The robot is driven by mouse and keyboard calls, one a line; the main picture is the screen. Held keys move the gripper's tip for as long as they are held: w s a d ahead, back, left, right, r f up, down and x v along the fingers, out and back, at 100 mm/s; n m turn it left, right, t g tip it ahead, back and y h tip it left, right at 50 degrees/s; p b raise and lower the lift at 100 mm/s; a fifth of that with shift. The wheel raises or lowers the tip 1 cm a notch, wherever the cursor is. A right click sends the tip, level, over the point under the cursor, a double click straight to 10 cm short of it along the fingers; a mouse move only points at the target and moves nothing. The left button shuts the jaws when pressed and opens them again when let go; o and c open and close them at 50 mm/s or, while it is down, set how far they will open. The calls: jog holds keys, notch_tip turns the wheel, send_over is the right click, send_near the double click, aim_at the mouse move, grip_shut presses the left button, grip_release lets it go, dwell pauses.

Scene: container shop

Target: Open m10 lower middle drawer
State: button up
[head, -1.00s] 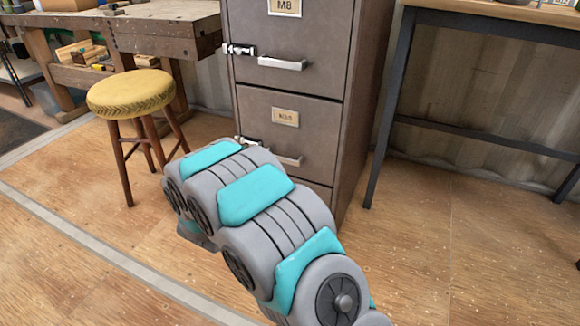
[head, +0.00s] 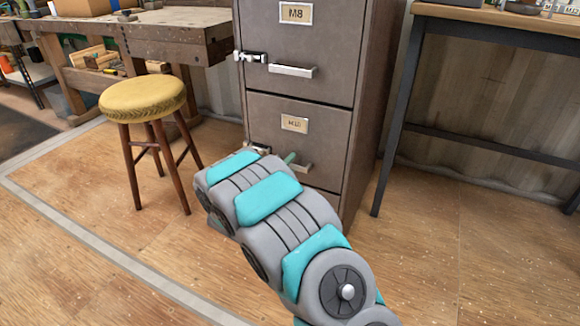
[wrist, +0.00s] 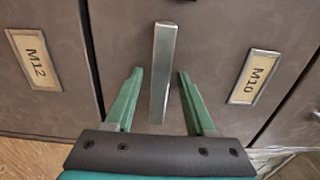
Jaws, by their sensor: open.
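The m10 drawer is a grey-brown metal drawer in a filing cabinet, and its label (head: 294,123) shows in the head view below the M8 drawer (head: 300,45). In the wrist view the m10 label (wrist: 254,78) is at the right and the drawer's silver bar handle (wrist: 162,60) is in the middle. The drawer looks shut. My gripper (wrist: 159,75) is open, with one green finger on each side of the handle. I cannot tell whether either finger touches it. In the head view my arm hides most of the gripper and part of the handle (head: 305,167).
The M12 label (wrist: 36,60) is on the neighbouring drawer front. A yellow-topped stool (head: 143,98) stands left of the cabinet, by a wooden workbench (head: 165,35). A dark-legged table (head: 395,120) stands at the right. The wooden floor at front right is clear.

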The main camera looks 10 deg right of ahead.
grip_shut()
dwell(0.5)
dwell(1.0)
